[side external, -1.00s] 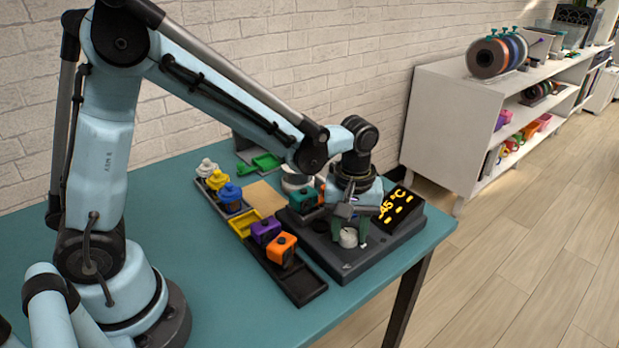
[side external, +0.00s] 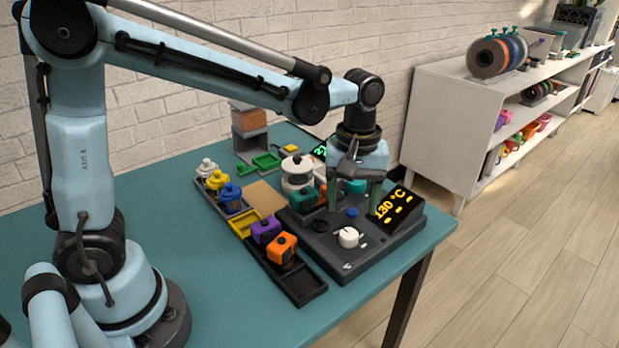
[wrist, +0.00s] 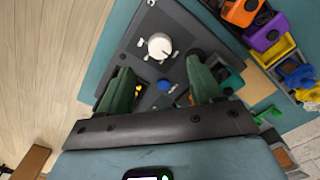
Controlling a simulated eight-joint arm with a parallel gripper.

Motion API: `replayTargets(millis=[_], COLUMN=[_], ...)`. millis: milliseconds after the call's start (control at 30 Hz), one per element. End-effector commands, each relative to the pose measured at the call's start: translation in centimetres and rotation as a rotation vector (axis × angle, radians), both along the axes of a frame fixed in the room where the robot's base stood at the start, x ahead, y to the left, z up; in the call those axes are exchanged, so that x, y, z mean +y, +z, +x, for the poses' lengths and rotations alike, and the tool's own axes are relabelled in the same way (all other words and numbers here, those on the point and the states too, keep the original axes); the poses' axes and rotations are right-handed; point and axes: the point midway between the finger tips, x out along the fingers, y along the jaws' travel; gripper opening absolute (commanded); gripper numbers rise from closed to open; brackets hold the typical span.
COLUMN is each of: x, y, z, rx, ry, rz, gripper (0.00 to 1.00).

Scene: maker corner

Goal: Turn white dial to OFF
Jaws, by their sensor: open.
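The white dial (side external: 348,237) stands on the top of a dark grey hot-plate unit (side external: 340,262) near its front corner. It also shows in the wrist view (wrist: 159,46), ahead of the fingertips. A small blue knob (side external: 352,212) sits behind the white dial. The unit's display (side external: 397,208) reads 130 °C in orange. My gripper (side external: 352,204) is open and empty, above the unit and behind the white dial. In the wrist view its two green fingers (wrist: 158,82) are spread apart, with the blue knob between them. The dial's marks are too small to read.
A black tray (side external: 300,288) with purple and orange blocks lies left of the unit. A white pot (side external: 297,172) and a teal block (side external: 303,196) stand at the unit's back left. The teal table (side external: 190,285) is clear at the front left.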

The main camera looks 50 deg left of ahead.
Motion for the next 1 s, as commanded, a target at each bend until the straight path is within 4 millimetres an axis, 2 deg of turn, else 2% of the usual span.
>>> replayTargets(millis=[100,333,833,1000], x=[0.0,0.0,0.1,1.2], y=[2.0,4.3,4.9,5.3], z=[0.0,0.0,-0.1,-1.2], rx=[0.000,0.000,-0.005,-0.071], ry=[0.000,0.000,-0.005,-0.088], rz=[0.000,0.000,-0.001,-0.009], gripper=[0.65,0.65,0.65,0.65])
